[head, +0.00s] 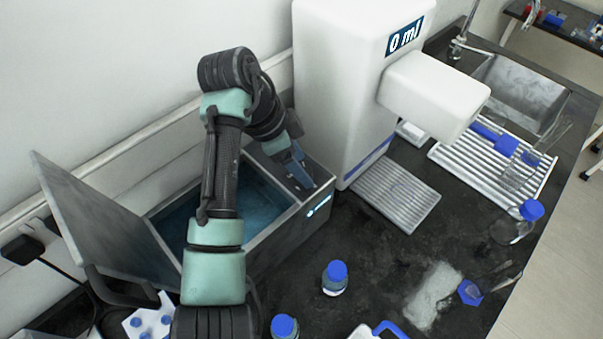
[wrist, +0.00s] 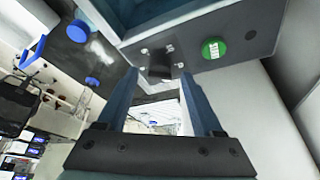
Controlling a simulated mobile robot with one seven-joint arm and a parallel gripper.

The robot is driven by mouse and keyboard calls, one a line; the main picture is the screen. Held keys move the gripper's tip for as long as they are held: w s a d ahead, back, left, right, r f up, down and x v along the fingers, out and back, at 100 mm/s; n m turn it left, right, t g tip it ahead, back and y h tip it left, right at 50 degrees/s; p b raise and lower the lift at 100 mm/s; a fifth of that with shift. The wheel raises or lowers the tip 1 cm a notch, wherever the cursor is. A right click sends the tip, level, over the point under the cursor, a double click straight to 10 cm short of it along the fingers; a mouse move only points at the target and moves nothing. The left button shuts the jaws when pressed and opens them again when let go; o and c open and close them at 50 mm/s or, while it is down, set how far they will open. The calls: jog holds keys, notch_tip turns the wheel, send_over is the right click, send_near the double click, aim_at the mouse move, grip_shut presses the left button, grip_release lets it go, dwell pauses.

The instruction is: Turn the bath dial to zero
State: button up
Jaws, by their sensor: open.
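My gripper (head: 300,172) is over the panel at the bath's right end in the head view. In the wrist view my gripper (wrist: 158,76) is open, its two fingers pointing at the panel. A dark dial (wrist: 160,66) with white marks around it shows between the fingertips. I cannot tell whether the fingers touch it, nor read its setting. A green button (wrist: 214,48) is to its right.
A tall white dispenser (head: 340,90) reading "0 ml" stands close right of the bath. Blue-capped bottles (head: 335,278) stand on the dark bench in front. A drying rack (head: 475,155) and a sink (head: 520,95) are further right.

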jog(key=shift+d+f, duration=0.25)
jog(key=shift+f, duration=0.25)
grip_shut()
jog(key=shift+r, duration=0.1)
